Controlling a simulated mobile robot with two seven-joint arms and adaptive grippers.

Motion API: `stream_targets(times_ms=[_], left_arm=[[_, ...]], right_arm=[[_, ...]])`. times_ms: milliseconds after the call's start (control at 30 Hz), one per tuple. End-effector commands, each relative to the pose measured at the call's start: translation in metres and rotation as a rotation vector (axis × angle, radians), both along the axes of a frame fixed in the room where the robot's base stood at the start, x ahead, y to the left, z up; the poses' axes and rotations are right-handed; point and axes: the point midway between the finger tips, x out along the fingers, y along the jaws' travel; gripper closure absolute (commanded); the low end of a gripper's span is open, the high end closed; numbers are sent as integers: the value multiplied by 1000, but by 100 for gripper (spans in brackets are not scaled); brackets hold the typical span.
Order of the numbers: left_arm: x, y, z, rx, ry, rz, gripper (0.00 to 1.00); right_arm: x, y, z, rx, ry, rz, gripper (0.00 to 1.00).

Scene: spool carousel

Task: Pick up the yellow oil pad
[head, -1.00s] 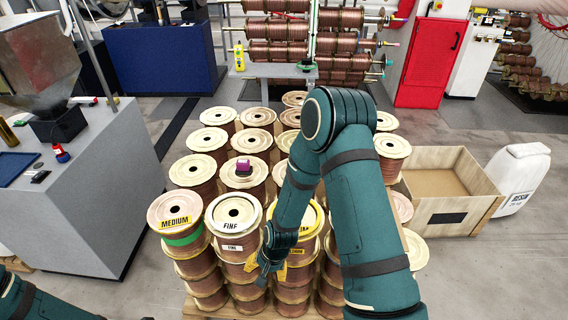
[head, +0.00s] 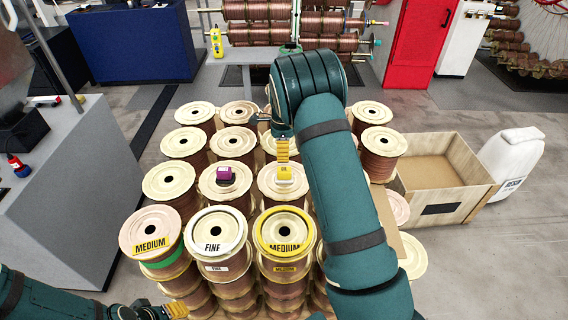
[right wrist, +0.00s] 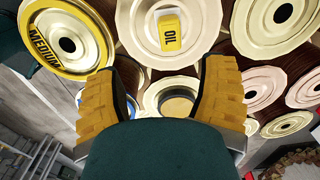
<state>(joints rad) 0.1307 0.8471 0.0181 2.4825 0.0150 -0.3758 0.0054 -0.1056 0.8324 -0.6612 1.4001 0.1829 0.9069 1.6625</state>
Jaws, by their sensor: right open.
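The yellow oil pad (head: 285,173) lies on top of a spool (head: 268,186) in the row behind the front one. In the right wrist view the pad (right wrist: 170,33), marked OIL, sits ahead of my fingertips near the top edge. My right gripper (head: 282,152) is just behind the pad in the head view, apart from it. In the right wrist view my right gripper (right wrist: 160,75) is open with nothing between its fingers. My left gripper (head: 172,311) shows only partly at the bottom edge, far from the pad; its opening is unclear.
Front spools carry MEDIUM (head: 151,228), FINE (head: 216,229) and yellow MEDIUM (head: 287,231) labels. Spools crowd all around. A wooden crate (head: 461,200) and a white container (head: 519,160) stand at right.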

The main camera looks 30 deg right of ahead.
Motion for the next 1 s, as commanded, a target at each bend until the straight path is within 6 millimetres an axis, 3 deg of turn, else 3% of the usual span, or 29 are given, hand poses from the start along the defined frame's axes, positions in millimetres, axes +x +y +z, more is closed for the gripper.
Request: stream_targets(times_ms=[167,600,1000], left_arm=[[0,0,-1,1,1,1,53],[0,0,-7,2,2,1,53],[0,0,-9,2,0,0,53]], right_arm=[[0,-1,-3,-1,3,-9,29],[0,-2,-76,-1,3,-8,29],[3,-7,-105,0,4,-9,29]])
